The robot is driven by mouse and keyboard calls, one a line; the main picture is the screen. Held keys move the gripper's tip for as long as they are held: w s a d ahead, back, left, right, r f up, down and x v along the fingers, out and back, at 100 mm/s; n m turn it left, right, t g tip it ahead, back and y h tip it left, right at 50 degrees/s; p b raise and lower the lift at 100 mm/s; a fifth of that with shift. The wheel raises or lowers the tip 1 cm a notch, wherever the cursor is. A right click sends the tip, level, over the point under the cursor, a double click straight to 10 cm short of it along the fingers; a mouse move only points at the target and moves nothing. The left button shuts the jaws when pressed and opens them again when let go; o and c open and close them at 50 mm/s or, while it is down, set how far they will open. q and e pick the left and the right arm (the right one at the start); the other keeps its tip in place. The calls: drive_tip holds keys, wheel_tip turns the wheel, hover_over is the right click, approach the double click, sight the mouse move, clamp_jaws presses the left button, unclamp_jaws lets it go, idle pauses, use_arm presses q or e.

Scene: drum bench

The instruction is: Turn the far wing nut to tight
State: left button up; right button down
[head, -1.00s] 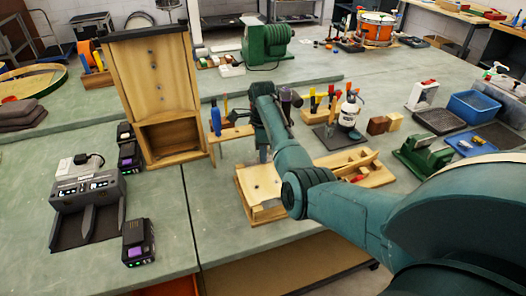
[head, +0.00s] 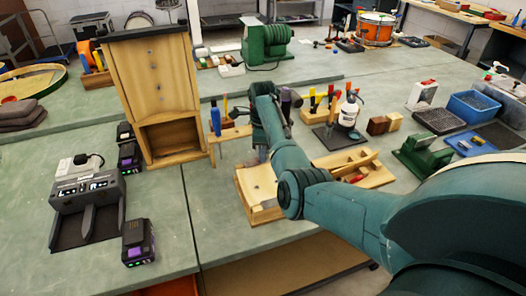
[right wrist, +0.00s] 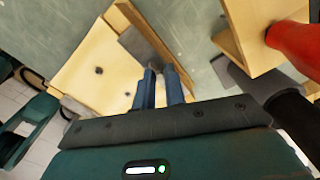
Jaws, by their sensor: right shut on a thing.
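A pale wooden fixture (head: 256,184) with dark holes or screw heads lies on the green bench in the head view. It also shows in the right wrist view (right wrist: 88,72), with a grey piece at each end. My right gripper (right wrist: 160,72) is at one end of it, beside the grey piece (right wrist: 143,44). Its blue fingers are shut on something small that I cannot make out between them. In the head view my right gripper (head: 263,154) is at the far end of the fixture, largely hidden by my arm. No wing nut can be clearly picked out. My left gripper is not in view.
A wooden tool rack (head: 230,133) with a blue-handled tool stands just behind the fixture. A tall wooden cabinet (head: 155,90) is to the left. A white bottle (head: 349,112) and a wooden tray (head: 362,170) are to the right. Bare bench lies left of the fixture.

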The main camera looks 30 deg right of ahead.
drive_tip(key=shift+w+r, duration=0.1)
drive_tip(key=shift+r, duration=0.05)
idle(0.8)
drive_tip(key=c, duration=1.5)
unclamp_jaws()
drive_tip(key=shift+o, duration=0.2)
wheel_tip(320, 180, up, 13)
